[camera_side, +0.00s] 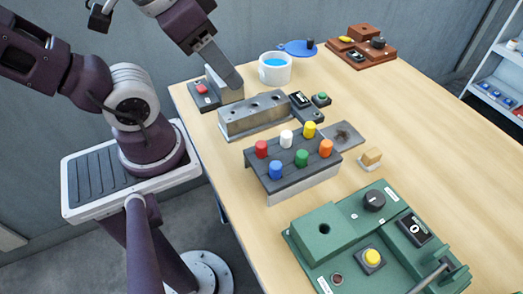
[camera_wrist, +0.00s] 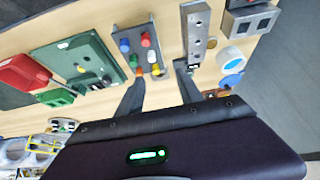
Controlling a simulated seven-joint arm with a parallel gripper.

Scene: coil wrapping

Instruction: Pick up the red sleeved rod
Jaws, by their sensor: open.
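The red sleeved rod (camera_side: 261,149) stands upright at the back left corner of a dark-topped rack (camera_side: 275,179); only its red upper part shows. It also shows in the wrist view (camera_wrist: 146,40). White (camera_side: 286,138), yellow (camera_side: 309,129), blue (camera_side: 276,169), green (camera_side: 301,158) and orange (camera_side: 326,147) rods stand in the same rack. My gripper (camera_side: 230,80) is up at the back left, apart from the rack, with nothing seen in it. In the wrist view my gripper (camera_wrist: 157,85) shows two spread fingers with the rack beyond them.
A grey metal block with holes (camera_side: 255,115) lies behind the rack. A white cup (camera_side: 275,68) with blue contents is at the back. A green machine (camera_side: 360,240) fills the front right.

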